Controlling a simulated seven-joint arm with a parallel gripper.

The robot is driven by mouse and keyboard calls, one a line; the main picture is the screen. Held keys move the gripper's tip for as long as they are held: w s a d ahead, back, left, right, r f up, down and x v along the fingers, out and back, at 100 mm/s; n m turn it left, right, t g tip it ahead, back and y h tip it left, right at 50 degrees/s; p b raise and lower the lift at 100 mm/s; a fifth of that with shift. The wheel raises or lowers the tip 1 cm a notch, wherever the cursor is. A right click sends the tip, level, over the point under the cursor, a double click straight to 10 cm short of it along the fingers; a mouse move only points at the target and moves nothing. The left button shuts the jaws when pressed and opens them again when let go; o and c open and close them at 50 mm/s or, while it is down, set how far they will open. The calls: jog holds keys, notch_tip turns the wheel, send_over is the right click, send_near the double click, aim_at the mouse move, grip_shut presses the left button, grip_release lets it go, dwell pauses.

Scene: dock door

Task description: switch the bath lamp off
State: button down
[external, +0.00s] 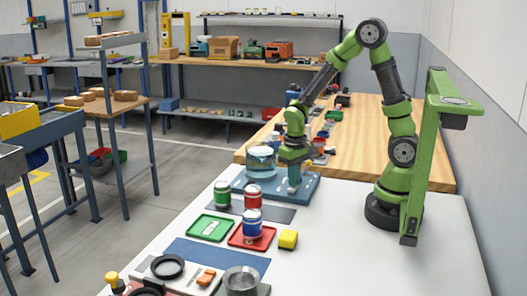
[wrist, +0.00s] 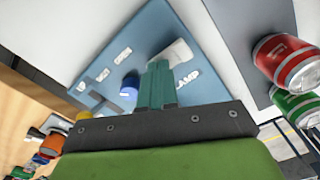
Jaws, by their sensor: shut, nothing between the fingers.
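The blue base (external: 309,188) of the bath stands on the white table, with a round glass bath of bluish liquid (external: 261,163) on its left part. The base's blue panel also fills the middle of the wrist view (wrist: 120,55). There a white switch plate (wrist: 182,50) sits beside the word LAMP, partly hidden by my fingers. A blue round knob (wrist: 129,87) is left of the fingers, near other white labels that are hard to read. My gripper (external: 293,188) is shut and empty, pointing down at the panel; its fingertips (wrist: 160,64) overlap the switch plate. Contact cannot be told.
A red-labelled can (wrist: 284,60) and a green one (wrist: 297,103) stand right of the panel. The table's right side is clear.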

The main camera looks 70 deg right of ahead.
notch_tip(320, 180, up, 7)
dwell(0.8)
jog(key=s+a+r+n+t+y, duration=0.1)
jog(key=s+a+r+t, duration=0.2)
jog(key=r, duration=0.4)
jog(key=s+a+r+n+t+y, duration=0.1)
jog(key=s+a+r+t, duration=0.2)
jog(key=r, duration=0.3)
jog(key=shift+s+a+r+t, duration=0.2)
jog(key=shift+s+r+t, duration=0.15)
jog(key=shift+s+t, duration=0.3)
